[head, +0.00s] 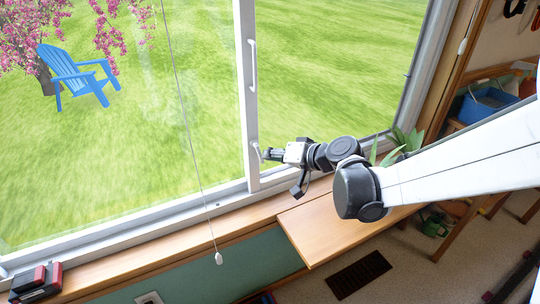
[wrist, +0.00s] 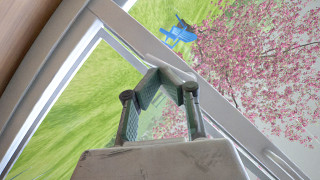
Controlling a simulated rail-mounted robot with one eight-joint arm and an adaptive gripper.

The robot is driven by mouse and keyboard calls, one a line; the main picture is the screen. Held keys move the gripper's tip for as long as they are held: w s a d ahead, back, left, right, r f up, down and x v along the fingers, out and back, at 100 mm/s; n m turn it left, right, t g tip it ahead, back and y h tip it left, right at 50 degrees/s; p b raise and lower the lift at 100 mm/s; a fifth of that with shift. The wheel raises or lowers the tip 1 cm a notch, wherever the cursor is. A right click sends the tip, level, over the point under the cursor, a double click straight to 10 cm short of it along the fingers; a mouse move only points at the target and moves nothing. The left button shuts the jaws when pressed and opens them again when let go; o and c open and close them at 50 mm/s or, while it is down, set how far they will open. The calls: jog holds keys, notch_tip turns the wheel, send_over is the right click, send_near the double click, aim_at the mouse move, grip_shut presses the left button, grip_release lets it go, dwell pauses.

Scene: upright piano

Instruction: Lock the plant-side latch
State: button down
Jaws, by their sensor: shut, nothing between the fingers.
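A small white latch (head: 257,152) sits low on the upright middle bar (head: 247,100) of the window. My gripper (head: 266,154) reaches to it from the right, with the fingertips at or very near the latch; I cannot tell whether they touch. In the wrist view my gripper (wrist: 160,75) has its fingers closed to a point, with nothing seen between them, in front of the white window bar (wrist: 215,105). The latch is mostly hidden behind the fingertips there, so its position cannot be told. The green plant (head: 400,143) stands to the right, partly behind my arm.
A long white handle (head: 252,66) is higher on the same bar. A cord with a white pull (head: 218,258) hangs to the left. The wooden sill (head: 180,238) and a wooden top (head: 330,225) lie below my arm. Dark and red boxes (head: 38,280) are at lower left.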

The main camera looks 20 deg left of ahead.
jog(key=s+d+r+p, duration=0.1)
jog(key=d+p, duration=0.1)
jog(key=d, duration=1.1)
jog(key=shift+d+r, duration=0.35)
jog(key=shift+r, duration=0.05)
jog(key=shift+s, duration=0.1)
